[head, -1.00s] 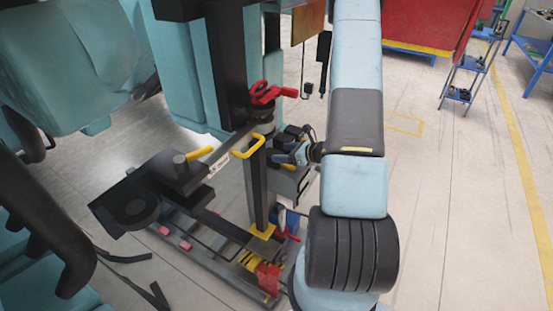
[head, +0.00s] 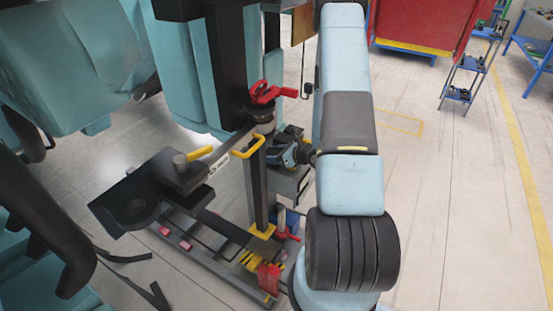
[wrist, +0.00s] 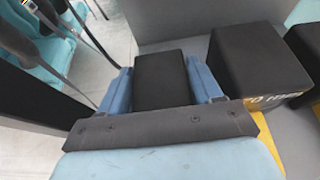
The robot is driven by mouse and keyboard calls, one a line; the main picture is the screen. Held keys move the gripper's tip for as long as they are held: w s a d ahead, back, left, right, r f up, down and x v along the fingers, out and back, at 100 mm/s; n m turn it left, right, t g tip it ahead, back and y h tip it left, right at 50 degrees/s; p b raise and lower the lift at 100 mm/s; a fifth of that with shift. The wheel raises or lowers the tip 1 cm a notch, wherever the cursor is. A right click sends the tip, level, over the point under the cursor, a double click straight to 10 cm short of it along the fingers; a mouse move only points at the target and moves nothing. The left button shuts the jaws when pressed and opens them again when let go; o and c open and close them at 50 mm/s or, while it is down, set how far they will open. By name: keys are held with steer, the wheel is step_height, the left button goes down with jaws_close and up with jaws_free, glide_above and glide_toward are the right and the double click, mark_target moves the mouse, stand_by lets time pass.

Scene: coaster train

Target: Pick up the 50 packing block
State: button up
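In the wrist view, a black block (wrist: 161,78) lies between the two blue fingers of my gripper (wrist: 160,88). One finger is on each side of it, very close to its sides; I cannot tell whether they press on it. Any label on the block between the fingers is hidden. In the head view, my gripper (head: 290,153) is at the grey box-like holder (head: 292,184) beside the black post, and the blocks there are small and partly hidden.
A third black block (wrist: 308,42) is cut off at the wrist view's right edge. In the head view, a black post with a red clamp (head: 272,92) and yellow handle (head: 250,146) stands close left of my gripper. Open floor (head: 430,180) lies to the right.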

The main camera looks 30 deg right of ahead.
steer(key=shift+d, duration=0.1)
steer(key=c, duration=0.7)
steer(key=shift+c, duration=0.3)
steer(key=shift+r, duration=0.15)
